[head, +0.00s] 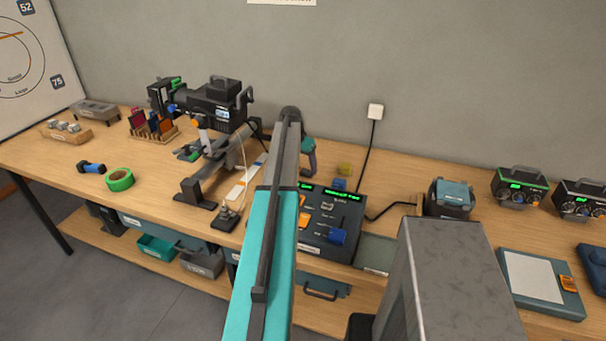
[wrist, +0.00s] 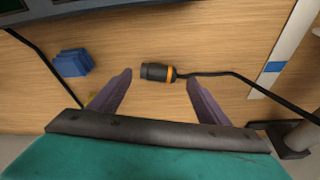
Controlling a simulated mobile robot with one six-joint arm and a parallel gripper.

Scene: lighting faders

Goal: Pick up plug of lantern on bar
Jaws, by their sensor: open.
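The plug (wrist: 155,72), a short black cylinder with an orange ring, lies on the wooden bench top in the wrist view. Its black cable (wrist: 230,75) runs off to the right. My gripper (wrist: 158,77) is open, with one dark finger on each side of the plug; I cannot tell its height above the bench. In the head view my gripper (head: 309,165) is partly behind my arm, and I cannot make out the plug there. The black lantern (head: 215,104) sits on the bar to the left of my arm.
A blue block (wrist: 72,62) lies left of the plug, with a yellow item (head: 345,168) near it. A fader console (head: 330,222) stands in front. A black stand foot (wrist: 290,138) is at the right in the wrist view.

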